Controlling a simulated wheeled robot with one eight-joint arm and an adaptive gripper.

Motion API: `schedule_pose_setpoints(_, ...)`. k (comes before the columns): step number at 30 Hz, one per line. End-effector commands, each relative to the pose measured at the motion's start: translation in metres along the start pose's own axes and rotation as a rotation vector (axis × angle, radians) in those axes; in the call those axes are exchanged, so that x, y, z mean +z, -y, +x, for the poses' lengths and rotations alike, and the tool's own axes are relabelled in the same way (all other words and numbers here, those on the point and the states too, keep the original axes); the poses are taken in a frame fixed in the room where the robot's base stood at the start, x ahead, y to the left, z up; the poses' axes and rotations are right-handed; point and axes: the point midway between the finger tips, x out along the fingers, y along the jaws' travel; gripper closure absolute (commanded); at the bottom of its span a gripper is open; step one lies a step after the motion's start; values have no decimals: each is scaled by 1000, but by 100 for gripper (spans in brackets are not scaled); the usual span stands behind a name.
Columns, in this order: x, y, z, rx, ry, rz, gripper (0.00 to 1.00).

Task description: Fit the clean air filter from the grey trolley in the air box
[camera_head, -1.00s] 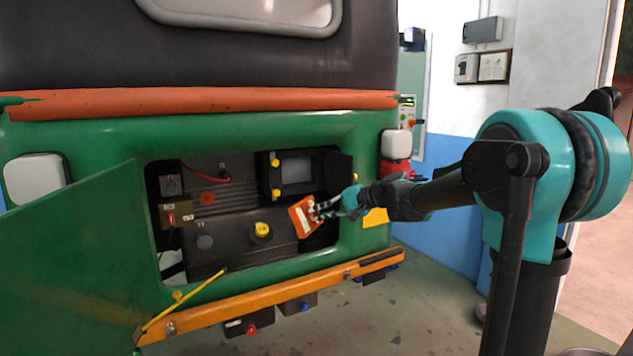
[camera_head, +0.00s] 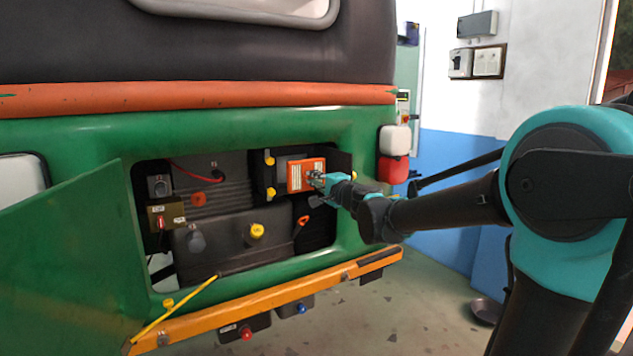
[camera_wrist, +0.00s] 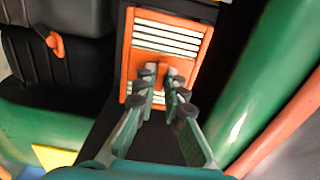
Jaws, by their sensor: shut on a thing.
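The clean air filter (camera_head: 306,175) is an orange frame with white pleats. It stands at the mouth of the black air box (camera_head: 268,172) in the upper right of the engine bay. My gripper (camera_head: 318,180) is shut on a tab of the filter; in the wrist view the fingertips (camera_wrist: 162,82) close on the orange tab in the middle of the filter (camera_wrist: 168,45). The filter looks roughly square to the box, but I cannot tell how deep it sits. The grey trolley is not in view.
The open green flap (camera_head: 75,260) hangs at the left of the bay. Yellow knobs (camera_head: 270,193) edge the air box. The orange bumper bar (camera_head: 250,312) runs below. A yellow cap (camera_head: 256,231) and an orange-handled dipstick (camera_head: 302,222) stand below the box.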

Motion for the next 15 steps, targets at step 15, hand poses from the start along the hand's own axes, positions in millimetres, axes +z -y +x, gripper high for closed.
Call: schedule_pose_setpoints(15,0,0,57,0,2,0,100)
